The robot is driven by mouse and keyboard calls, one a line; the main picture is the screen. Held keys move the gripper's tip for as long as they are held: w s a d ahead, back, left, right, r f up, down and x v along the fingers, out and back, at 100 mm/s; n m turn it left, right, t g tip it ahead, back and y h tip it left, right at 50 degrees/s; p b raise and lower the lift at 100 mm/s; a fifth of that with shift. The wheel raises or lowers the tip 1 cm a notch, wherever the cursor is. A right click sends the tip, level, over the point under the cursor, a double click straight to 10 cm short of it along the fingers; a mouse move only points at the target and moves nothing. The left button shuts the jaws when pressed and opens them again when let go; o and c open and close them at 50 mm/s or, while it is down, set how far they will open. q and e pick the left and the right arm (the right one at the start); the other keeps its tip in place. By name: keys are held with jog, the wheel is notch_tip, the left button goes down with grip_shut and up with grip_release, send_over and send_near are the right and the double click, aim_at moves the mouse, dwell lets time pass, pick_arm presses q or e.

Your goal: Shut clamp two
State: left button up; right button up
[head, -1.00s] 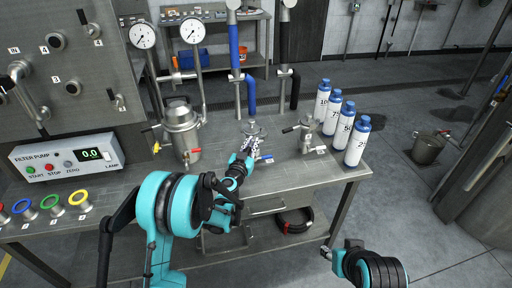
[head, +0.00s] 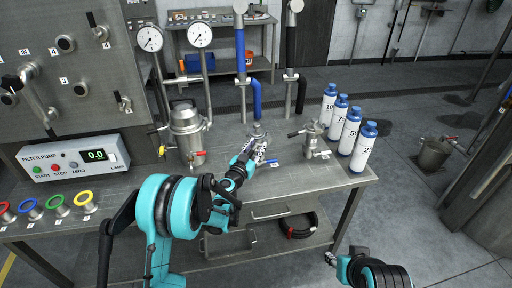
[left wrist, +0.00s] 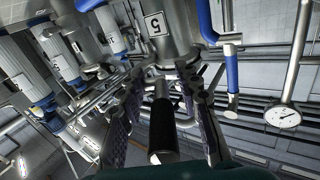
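My left gripper (head: 250,150) is at the middle metal fitting (head: 257,131) below the blue hose, and hides much of it in the head view. In the left wrist view, a dark lever or handle (left wrist: 163,125) with a round end lies between the gripper's two fingers (left wrist: 163,112). The fingers stand apart, with a gap visible on both sides of the handle. A metal body with a label reading like 5 (left wrist: 155,24) is just beyond. I cannot tell which part is clamp two. My right gripper (head: 331,256) is low in front of the bench, far from the fitting; its fingers are unclear.
A jacketed metal vessel (head: 187,135) stands left of the gripper. A smaller metal fitting (head: 312,138) and several white bottles with blue caps (head: 349,130) stand to the right. The pump box (head: 74,158) is at the left. The bench front (head: 310,177) is mostly clear.

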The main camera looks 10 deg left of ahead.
pick_arm(q)
jog(key=v, duration=1.2)
